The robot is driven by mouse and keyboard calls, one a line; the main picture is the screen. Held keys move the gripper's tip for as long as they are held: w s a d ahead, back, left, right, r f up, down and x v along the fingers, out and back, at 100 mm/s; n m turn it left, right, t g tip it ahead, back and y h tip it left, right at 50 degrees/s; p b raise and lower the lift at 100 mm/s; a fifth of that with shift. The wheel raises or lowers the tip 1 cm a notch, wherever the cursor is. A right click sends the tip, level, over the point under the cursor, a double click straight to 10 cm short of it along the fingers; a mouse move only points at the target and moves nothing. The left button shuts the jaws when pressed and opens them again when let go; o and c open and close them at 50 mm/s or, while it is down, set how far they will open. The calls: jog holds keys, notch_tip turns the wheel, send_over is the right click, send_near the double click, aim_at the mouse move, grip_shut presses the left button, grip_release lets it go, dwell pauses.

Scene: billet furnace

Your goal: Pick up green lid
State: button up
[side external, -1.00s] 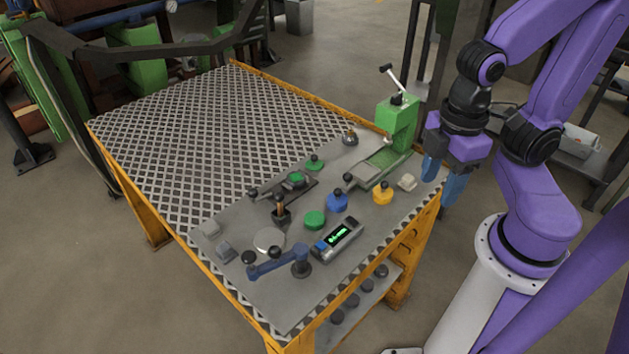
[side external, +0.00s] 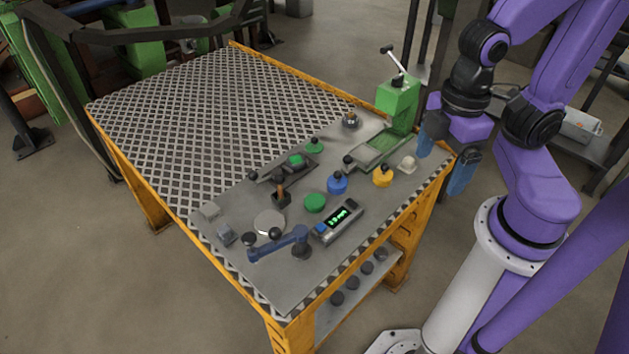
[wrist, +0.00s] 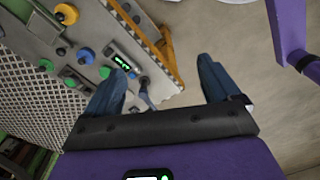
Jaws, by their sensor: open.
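A green round lid with a black knob (side external: 314,147) sits on the grey plate at the far side of the bench. A flat green disc (side external: 315,202) without a visible knob lies nearer the front, between the blue lid and the display box. I cannot tell for sure which one is the green lid. In the wrist view, green round pieces (wrist: 104,72) show left of my fingers. My gripper (side external: 441,174) has two blue fingers, spread and empty, just off the bench's right edge.
A blue knobbed lid (side external: 337,183) and a yellow one (side external: 382,175) stand nearby. A green lever press (side external: 397,105) rises at the back right corner. A blue crank arm (side external: 278,243) and a display box (side external: 337,222) are at the front. The perforated bench top (side external: 200,110) is clear.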

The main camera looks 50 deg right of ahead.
jog(key=w+a, duration=0.4)
jog(key=w, duration=0.8)
jog(key=n, duration=0.1)
send_over(314, 139)
jog(key=f, duration=2.1)
jog(key=shift+s+d, duration=0.1)
jog(key=shift+d, duration=0.3)
jog(key=shift+w+a+f, duration=0.1)
jog(key=shift+w+f, duration=0.05)
jog(key=shift+f, duration=1.35)
jog(key=shift+w+a+f, duration=0.1)
jog(key=shift+w+f, duration=0.05)
jog(key=shift+f, duration=1.3)
jog(key=shift+c, duration=0.3)
